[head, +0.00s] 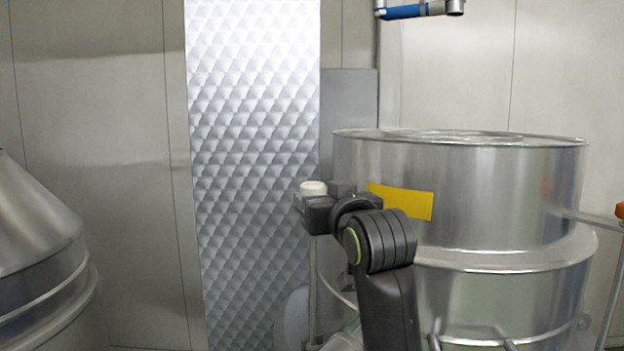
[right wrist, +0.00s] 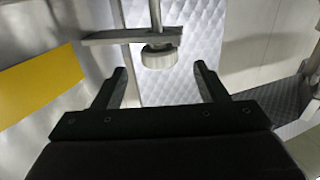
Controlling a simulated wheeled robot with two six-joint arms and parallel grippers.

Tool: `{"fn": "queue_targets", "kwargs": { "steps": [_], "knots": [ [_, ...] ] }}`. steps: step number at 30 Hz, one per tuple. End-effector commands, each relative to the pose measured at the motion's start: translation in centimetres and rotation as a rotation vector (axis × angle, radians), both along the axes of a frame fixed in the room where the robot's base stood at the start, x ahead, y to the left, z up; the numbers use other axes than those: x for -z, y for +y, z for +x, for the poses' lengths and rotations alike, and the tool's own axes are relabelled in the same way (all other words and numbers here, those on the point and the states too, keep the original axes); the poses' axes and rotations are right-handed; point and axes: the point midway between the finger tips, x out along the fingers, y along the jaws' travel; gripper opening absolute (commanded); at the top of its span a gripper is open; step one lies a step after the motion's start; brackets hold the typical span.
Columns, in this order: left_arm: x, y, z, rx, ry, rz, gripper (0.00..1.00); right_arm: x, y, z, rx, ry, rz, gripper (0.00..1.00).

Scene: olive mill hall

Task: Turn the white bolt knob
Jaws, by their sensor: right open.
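The white bolt knob (head: 313,188) is a small round cap in front of the quilted metal panel, just left of the big steel tank. In the right wrist view the knob (right wrist: 160,56) is ribbed and sits on a thin rod beside a flat grey bar (right wrist: 115,38). My right gripper (right wrist: 164,78) is open, and the knob appears between and just beyond its fingertips, with gaps on both sides. In the head view the right gripper (head: 318,208) is dark and close to the knob; its fingers are partly hidden. My left gripper is out of view.
A steel tank (head: 460,190) with a yellow label (head: 400,201) stands close on the right. A cone-topped steel vessel (head: 40,235) stands at the left. The quilted panel (head: 250,120) is behind the knob. Thin metal pipes run near the tank.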

Motion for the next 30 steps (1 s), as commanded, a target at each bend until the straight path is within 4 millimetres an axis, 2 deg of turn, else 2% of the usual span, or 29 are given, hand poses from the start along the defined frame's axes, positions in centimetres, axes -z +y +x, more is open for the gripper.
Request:
{"fn": "queue_targets", "kwargs": {
  "steps": [1, 4, 13, 19, 28, 30],
  "knots": [
    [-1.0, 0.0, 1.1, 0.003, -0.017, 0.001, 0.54, -0.4, 0.3, 0.9, 0.0, 0.004, -0.001, 0.66],
    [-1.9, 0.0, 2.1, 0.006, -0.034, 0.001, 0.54, -0.4, 0.7, 2.5, 0.0, 0.003, -0.002, 0.66],
    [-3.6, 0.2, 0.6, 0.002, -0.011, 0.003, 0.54, -0.2, 1.8, 6.2, 0.0, 0.001, 0.0, 0.66],
    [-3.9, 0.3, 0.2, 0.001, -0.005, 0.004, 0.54, 0.0, 2.1, 7.1, 0.0, -0.001, 0.0, 0.66],
    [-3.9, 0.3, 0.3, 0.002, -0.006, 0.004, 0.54, 0.0, 2.1, 7.2, 0.0, -0.001, 0.0, 0.66],
    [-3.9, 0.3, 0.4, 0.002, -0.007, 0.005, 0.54, 0.0, 2.1, 7.2, 0.0, -0.001, 0.0, 0.57]
  ]
}}
